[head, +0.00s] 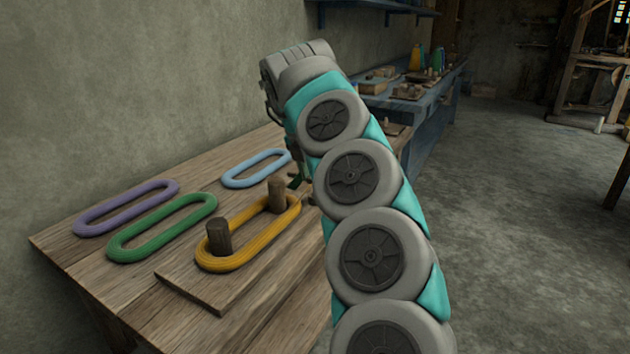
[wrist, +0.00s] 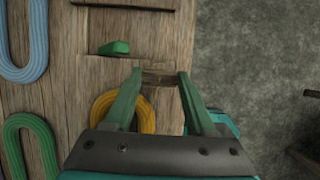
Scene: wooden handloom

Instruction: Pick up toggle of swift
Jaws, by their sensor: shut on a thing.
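The swift is a wooden board (head: 190,285) on the table, with two upright pegs (head: 218,238) and a yellow skein (head: 222,265) looped around them. The skein also shows in the wrist view (wrist: 148,116), partly behind my gripper. My gripper (wrist: 160,76) has its green fingers closed on a small brown wooden piece, which looks like the toggle (wrist: 160,80), at the board's right side. Whether the toggle is clear of the wood below I cannot tell. In the head view my arm hides most of the gripper and the toggle.
Purple (head: 125,207), green (head: 162,226) and light blue (head: 256,168) skeins lie on the table (head: 60,240). A small green object (wrist: 115,48) lies in a wooden recess ahead of my fingers. A blue bench (head: 425,110) stands behind. The floor (head: 530,220) at right is open.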

